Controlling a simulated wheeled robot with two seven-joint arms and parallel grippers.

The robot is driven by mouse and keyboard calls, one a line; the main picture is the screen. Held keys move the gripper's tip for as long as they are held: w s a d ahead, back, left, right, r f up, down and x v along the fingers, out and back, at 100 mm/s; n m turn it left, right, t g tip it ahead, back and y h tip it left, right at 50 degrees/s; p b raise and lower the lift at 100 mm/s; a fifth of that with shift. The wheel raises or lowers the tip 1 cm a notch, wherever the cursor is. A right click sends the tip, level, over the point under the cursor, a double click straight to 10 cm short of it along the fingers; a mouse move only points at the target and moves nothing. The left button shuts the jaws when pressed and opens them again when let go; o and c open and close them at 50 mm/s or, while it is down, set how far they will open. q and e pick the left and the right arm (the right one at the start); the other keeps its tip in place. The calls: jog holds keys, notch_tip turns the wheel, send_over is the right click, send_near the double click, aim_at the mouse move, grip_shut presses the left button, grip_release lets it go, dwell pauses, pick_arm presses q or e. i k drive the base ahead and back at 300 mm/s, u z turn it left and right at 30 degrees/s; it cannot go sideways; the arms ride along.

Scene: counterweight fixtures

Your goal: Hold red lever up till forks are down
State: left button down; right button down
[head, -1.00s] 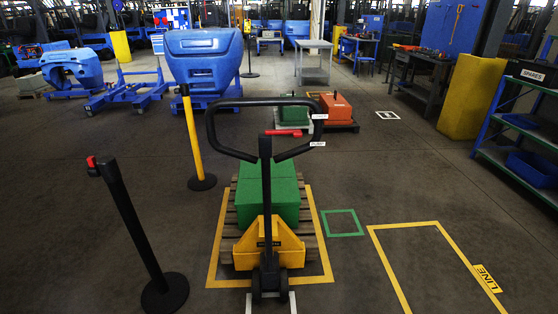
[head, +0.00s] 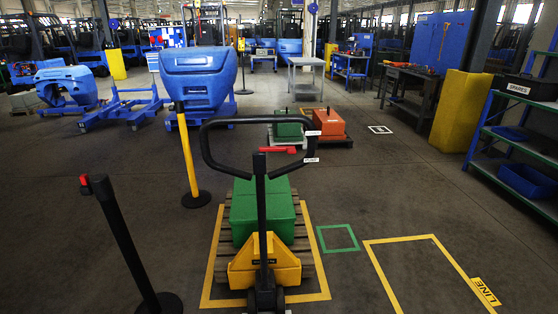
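A yellow hand pallet truck (head: 265,265) stands in front of me with its black looped handle (head: 207,150) upright. The red lever (head: 278,150) sits inside the handle loop, at the top of the shaft. Two small white labels are on the loop's right side; the lower one seems to read "PUMP". The forks run under a wooden pallet (head: 222,255) that carries a green block (head: 262,212). The forks are mostly hidden, so I cannot tell their height. Neither of my grippers shows in the head view.
The pallet lies inside a yellow floor outline (head: 207,285). A green square (head: 338,239) and a yellow rectangle (head: 405,239) are marked to the right. A black post (head: 124,240) and a yellow post (head: 188,155) stand left. Shelving (head: 515,165) is at right.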

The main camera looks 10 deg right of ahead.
aim_at(291, 149)
jog(key=u, duration=0.55)
jog(key=k, duration=0.65)
jog(key=u, duration=1)
jog(key=i, duration=1.75)
jog(key=z, duration=0.45)
jog(key=i, duration=0.6)
jog(key=z, duration=1.25)
jog(key=i, duration=0.45)
jog(key=z, duration=0.45)
